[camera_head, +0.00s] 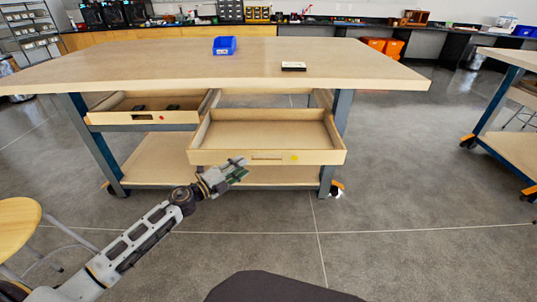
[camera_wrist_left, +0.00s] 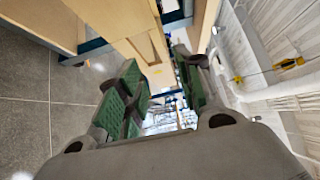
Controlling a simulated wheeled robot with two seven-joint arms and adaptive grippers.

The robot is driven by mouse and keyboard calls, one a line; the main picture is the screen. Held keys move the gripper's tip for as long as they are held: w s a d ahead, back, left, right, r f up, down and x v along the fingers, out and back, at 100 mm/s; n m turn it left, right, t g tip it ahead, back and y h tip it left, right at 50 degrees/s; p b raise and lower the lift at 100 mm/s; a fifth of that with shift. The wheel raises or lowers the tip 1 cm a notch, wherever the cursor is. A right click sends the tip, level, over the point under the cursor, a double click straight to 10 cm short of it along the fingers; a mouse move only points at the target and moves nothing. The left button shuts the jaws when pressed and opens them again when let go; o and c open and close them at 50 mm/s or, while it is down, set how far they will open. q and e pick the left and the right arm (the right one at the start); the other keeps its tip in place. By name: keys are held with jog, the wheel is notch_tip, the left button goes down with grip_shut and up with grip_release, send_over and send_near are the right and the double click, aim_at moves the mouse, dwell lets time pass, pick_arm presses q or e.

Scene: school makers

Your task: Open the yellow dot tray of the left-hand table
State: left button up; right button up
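The yellow dot tray (camera_head: 225,156) is a shallow wooden drawer under the table. It is pulled well out toward me, and its inside looks empty. Its front has a handle slot and a yellow dot (camera_head: 294,158) right of the middle. My left gripper (camera_head: 240,168) is just below and in front of the tray's front, left of the handle. In the left wrist view its green fingers (camera_wrist_left: 160,88) are spread apart, with pale wood beyond them. I cannot tell whether they touch the tray. My right gripper is in neither view.
The wooden table (camera_head: 150,62) carries a blue bin (camera_head: 224,46) and a small black-and-white item (camera_head: 293,66). A red dot tray (camera_head: 105,118), partly out with dark items inside, is left of the yellow one.

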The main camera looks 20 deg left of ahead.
aim_at(265, 152)
pick_arm(q)
jog(key=shift+w+d, duration=0.1)
dwell(0.3)
jog(key=shift+b+x, duration=0.3)
jog(key=shift+x, duration=5.4)
jog(key=shift+b+x, duration=0.35)
jog(key=shift+x, duration=0.55)
jog(key=shift+w, duration=0.2)
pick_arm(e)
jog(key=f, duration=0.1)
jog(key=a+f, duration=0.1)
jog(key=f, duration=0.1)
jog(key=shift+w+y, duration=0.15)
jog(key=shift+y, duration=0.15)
pick_arm(q)
jog(key=shift+f, duration=0.1)
grip_shut()
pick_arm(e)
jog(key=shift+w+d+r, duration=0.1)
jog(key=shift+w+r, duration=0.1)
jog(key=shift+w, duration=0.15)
